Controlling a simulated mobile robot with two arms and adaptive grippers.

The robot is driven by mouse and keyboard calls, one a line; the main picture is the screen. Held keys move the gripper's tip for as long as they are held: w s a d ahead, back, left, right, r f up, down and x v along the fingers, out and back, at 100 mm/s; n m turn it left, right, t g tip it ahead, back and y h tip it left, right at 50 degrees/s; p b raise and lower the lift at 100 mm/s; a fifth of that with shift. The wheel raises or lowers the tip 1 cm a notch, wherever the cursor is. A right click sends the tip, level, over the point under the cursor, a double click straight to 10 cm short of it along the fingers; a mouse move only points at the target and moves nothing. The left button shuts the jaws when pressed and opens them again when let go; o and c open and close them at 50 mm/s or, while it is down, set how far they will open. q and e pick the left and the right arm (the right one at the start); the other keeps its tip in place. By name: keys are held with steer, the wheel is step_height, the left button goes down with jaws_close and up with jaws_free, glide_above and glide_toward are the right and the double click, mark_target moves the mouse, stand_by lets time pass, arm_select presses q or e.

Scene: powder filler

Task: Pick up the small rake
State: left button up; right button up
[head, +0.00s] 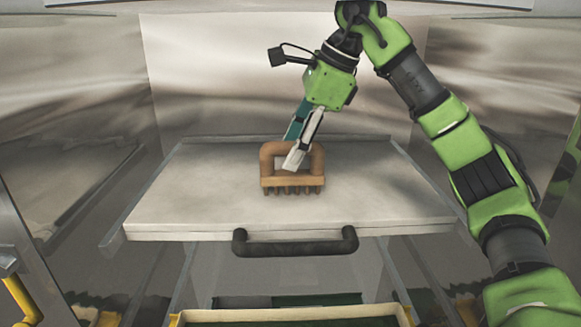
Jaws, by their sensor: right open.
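The small rake (315,160) stands upright on the pale board, its wooden loop handle up and its short dark prongs down. My right gripper (293,158) reaches down from above at the rake's handle. Its fingers are open and overlap the handle's opening and top bar in the picture. One pale finger lies in front of the handle and hides part of it. I cannot tell whether the fingers touch the wood. My left gripper is not in view.
The board (400,205) is otherwise clear around the rake. A dark bar handle (295,247) is fixed to its front edge. Shiny metal walls (210,70) enclose the back and sides. A yellow-rimmed container (290,313) sits below in front.

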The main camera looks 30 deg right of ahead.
mark_target(282, 173)
steer(key=shift+w+d+f, duration=0.1)
steer(key=shift+d+f, duration=0.15)
steer(key=shift+f, duration=0.65)
steer(key=x, duration=0.1)
steer(key=p+x, duration=0.1)
steer(key=x, duration=0.1)
steer(key=p+x, duration=0.1)
steer(key=shift+w+a+f, duration=0.15)
steer(key=shift+a+f, duration=0.05)
steer(key=shift+a, duration=0.15)
steer(key=shift+w+f, duration=0.1)
steer(key=shift+f, duration=0.15)
steer(key=shift+r, duration=0.1)
steer(key=c, duration=1.1)
jaws_close()
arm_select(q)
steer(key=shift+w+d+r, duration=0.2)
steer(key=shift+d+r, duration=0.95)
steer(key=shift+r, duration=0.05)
